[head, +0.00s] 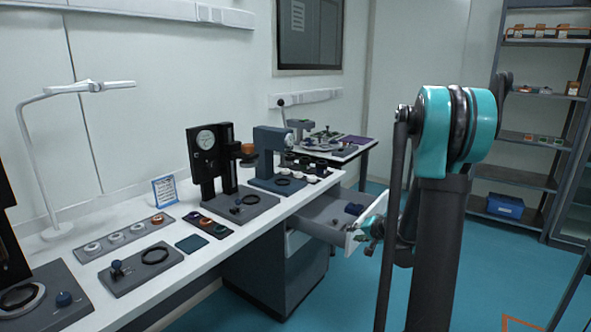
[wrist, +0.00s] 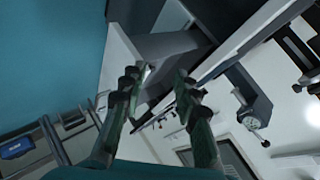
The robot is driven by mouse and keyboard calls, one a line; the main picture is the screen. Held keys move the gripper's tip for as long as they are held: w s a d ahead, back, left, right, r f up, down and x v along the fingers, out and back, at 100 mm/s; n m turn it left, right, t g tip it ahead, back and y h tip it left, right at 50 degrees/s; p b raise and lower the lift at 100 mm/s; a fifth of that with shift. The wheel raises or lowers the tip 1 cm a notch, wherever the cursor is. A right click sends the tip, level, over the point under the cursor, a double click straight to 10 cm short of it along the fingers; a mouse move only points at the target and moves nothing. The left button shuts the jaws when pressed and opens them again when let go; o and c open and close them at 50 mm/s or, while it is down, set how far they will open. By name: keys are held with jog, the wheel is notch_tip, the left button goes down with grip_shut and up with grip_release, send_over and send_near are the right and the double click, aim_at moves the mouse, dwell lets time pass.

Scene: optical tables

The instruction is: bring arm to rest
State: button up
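My arm, with teal joint covers and dark links, stands up at the right of the head view. My gripper (head: 368,228) shows partly behind my arm, by the front of the open drawer (head: 325,212). In the wrist view the two fingers of my gripper (wrist: 160,82) are spread with a clear gap between the tips, and nothing is held. The drawer (wrist: 165,45) lies beyond the fingertips in the wrist view. I cannot tell whether the gripper touches the drawer front.
A white bench (head: 150,292) runs along the left wall with a black gauge stand (head: 206,150), a blue-grey instrument (head: 268,150) and a lamp (head: 60,95). A shelf rack (head: 520,180) with a blue bin (head: 505,206) stands at the right. Blue floor (head: 345,290) is open before the drawer.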

jog(key=s+a+f+n+g+h, duration=0.1)
jog(key=s+n+g+h, duration=0.1)
jog(key=s, duration=1.4)
jog(key=s+a+f+n+g+h, duration=0.1)
jog(key=s+f+n+g+h, duration=0.1)
jog(key=s, duration=1.4)
jog(key=shift+s+a+n+g+h, duration=0.15)
jog(key=shift+a+n+g+h, duration=0.2)
jog(key=shift+n+g, duration=0.6)
jog(key=shift+o, duration=0.3)
jog(key=shift+f, duration=0.1)
